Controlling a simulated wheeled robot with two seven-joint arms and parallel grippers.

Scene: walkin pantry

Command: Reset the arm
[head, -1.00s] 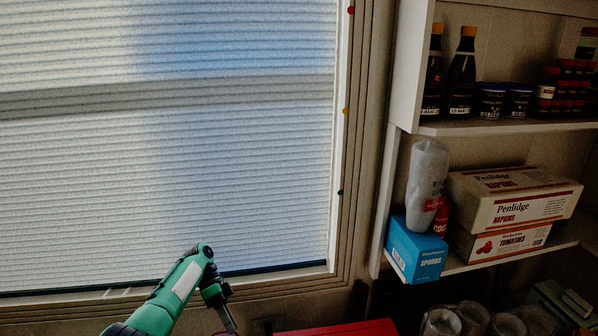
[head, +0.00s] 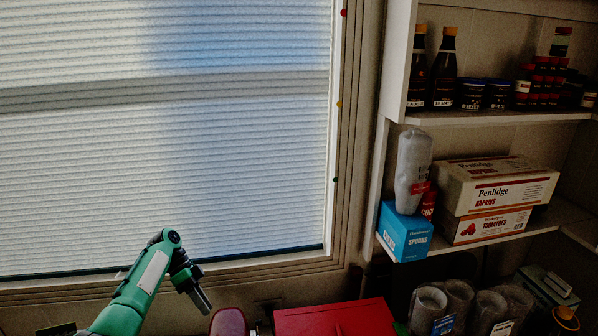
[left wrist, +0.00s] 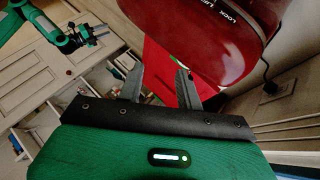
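My left arm, green with dark joints, comes in from the lower left in the head view, in front of the window. Its left gripper (head: 196,292) points down and to the right. In the left wrist view the left gripper's two grey fingers (left wrist: 160,88) stand apart with nothing between them, so it is open and empty. Another green arm, mine, shows at the upper left of the left wrist view; its dark gripper (left wrist: 92,32) is too small to tell open from shut. The right gripper is not in the head view.
A dark red appliance (left wrist: 205,35) marked LOCK is close beyond my left fingers. A red box (head: 335,318) stands at the bottom of the head view. At right, shelves hold a blue spoons box (head: 405,235), napkins carton (head: 497,185) and bottles. The window (head: 165,130) fills the left.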

